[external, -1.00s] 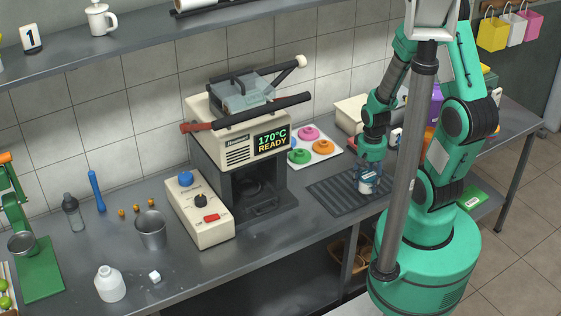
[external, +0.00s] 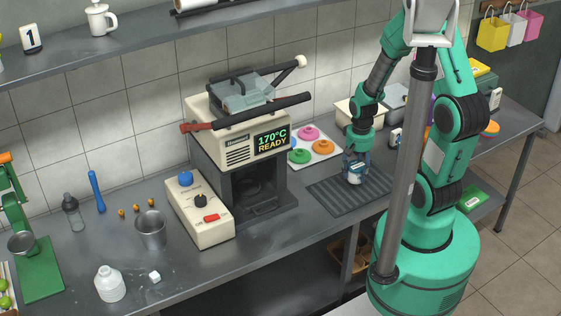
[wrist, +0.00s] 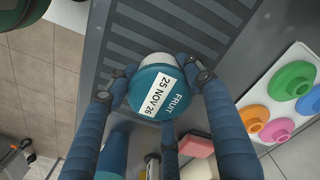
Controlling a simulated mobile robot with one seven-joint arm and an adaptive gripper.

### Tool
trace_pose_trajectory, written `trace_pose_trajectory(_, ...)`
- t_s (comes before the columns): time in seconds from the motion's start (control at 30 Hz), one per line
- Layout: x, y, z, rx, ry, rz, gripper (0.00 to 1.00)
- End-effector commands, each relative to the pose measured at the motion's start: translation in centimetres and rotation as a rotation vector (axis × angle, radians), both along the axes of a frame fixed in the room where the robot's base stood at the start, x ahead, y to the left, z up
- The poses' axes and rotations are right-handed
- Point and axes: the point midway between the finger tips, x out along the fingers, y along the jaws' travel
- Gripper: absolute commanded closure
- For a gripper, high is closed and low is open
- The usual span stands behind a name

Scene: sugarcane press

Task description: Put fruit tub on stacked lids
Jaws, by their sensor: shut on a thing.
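The fruit tub (external: 355,174) is a small pale tub with a teal lid, labelled "FRUIT 25 NOV 26" in the wrist view (wrist: 158,94). My gripper (external: 356,162) is shut on it, with a blue-grey finger on each side in the wrist view (wrist: 165,88). The tub is over the grey ribbed mat (external: 322,196); any gap below it is hard to tell.
A white board (external: 326,146) with several coloured knobbed discs lies left of the mat's back. The press (external: 240,150) stands further left. A cream bin (external: 350,112) and a grey container (external: 394,97) stand behind my gripper. The mat's front is clear.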

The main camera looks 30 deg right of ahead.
Motion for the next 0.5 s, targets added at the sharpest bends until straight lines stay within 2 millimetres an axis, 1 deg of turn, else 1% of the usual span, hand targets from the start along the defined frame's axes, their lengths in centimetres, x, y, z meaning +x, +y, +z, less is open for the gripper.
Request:
trace_pose_trajectory(0.03, -0.3, 0.0, -1.1, 0.0, 0.006, 0.0, 0.82)
trace_pose_trajectory(0.2, -0.3, 0.0, -2.9, 0.001, 0.005, 0.0, 0.82)
trace_pose_trajectory(0.3, -0.2, 0.0, -3.2, 0.001, 0.004, 0.0, 0.82)
trace_pose_trajectory(0.5, -0.2, 0.0, -3.1, 0.0, 0.003, 0.0, 0.82)
